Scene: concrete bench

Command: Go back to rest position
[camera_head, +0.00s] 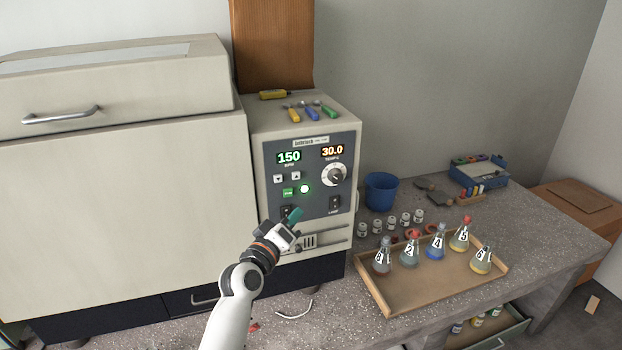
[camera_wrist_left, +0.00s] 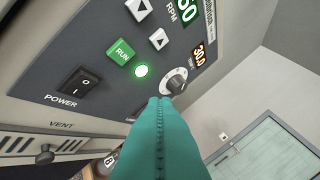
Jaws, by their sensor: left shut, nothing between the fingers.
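My left gripper (camera_head: 294,216) is in front of the machine's control panel (camera_head: 268,191), near its lower switches, in the head view. In the left wrist view its teal fingers (camera_wrist_left: 160,140) are pressed together with nothing between them. The panel shows 150 RPM and 30.0 on its displays. A round green light (camera_head: 305,188) is lit beside the green RUN button (camera_head: 288,191). The power switch (camera_wrist_left: 80,90) shows in the left wrist view, apart from the fingers. My right gripper is in neither view.
A wooden tray (camera_head: 378,299) with several numbered flasks stands on the bench to the right. Small jars and a blue bucket (camera_head: 381,192) are behind it. A blue box (camera_head: 480,176) stands farther right. An open drawer (camera_head: 506,338) juts out at lower right.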

